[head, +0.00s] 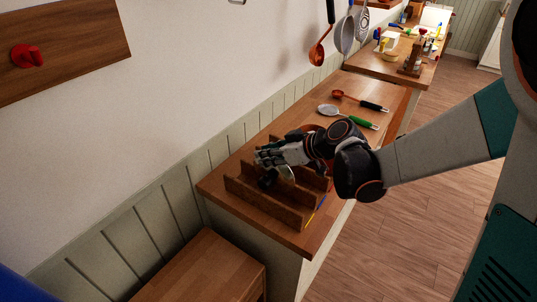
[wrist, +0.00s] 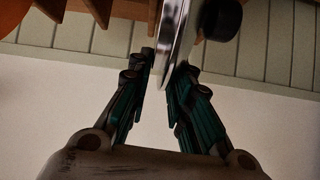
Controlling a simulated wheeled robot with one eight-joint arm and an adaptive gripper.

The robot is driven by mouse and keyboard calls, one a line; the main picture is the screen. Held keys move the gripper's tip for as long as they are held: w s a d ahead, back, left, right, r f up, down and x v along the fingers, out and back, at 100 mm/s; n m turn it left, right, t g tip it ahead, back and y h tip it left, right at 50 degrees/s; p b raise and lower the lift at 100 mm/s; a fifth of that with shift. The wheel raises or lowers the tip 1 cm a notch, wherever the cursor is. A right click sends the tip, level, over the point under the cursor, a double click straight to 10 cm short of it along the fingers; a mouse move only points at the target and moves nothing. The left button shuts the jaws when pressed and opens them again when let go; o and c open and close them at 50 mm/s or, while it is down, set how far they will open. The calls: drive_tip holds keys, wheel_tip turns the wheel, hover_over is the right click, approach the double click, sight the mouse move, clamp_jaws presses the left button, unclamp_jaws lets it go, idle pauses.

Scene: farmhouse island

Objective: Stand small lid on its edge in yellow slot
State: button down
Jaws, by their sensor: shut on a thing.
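The small lid (wrist: 172,38) is a silver metal disc with a black knob (wrist: 222,18). In the wrist view it stands edge-on between the fingers of my gripper (wrist: 165,66), which is shut on it. In the head view the lid (head: 287,173) shows below my gripper (head: 262,160), over the wooden slotted rack (head: 262,205). Small yellow and blue marks show at the rack's right end; my gripper and arm hide part of the rack. I cannot tell whether the lid touches the rack or which slot it is over.
The rack stands on a wooden counter (head: 285,239) against the wall. A green-handled strainer (head: 330,110) and a copper ladle (head: 340,94) lie behind my arm. Utensils hang above. A lower wooden surface (head: 205,265) is in front, and another laden counter stands farther back.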

drive_tip(key=shift+f+b, duration=0.6)
drive_tip(key=shift+f, duration=0.1)
idle(0.3)
drive_tip(key=c, duration=1.4)
unclamp_jaws()
drive_tip(key=shift+o, duration=0.2)
drive_tip(key=v, duration=1.2)
drive_tip(key=shift+o, duration=0.4)
drive_tip(key=shift+r, duration=0.1)
drive_tip(key=o, duration=1.2)
